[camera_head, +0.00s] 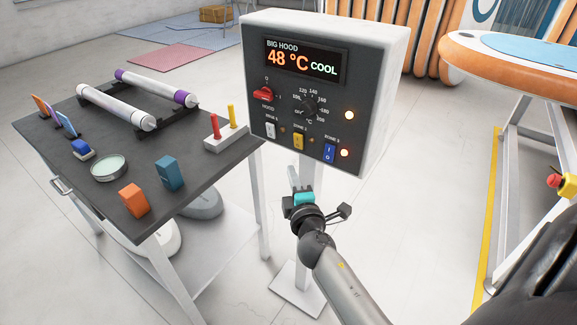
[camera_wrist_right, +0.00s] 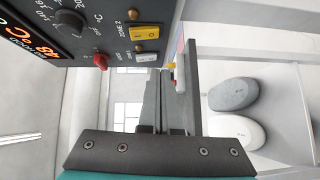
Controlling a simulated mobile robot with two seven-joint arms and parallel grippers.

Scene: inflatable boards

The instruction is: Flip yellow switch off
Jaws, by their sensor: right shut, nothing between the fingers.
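The yellow switch (camera_head: 298,142) is the middle one of three rockers low on the white control box (camera_head: 385,100). It also shows at the top of the right wrist view (camera_wrist_right: 145,33). I cannot tell for sure which half is pressed in. The small lamp (camera_head: 313,142) beside it looks dim. A white switch (camera_head: 270,130) is to its left and a blue switch (camera_head: 329,152) to its right. My right gripper (camera_head: 293,175) is below the box, shut and empty, apart from the switches. My left gripper is not in view.
The box has a red knob (camera_head: 263,93), a black dial (camera_head: 309,107) and a display (camera_head: 301,61) reading 48 °C COOL. A dark table (camera_head: 130,170) with rollers and small items stands left. An orange board (camera_head: 480,60) rests on a stand at right.

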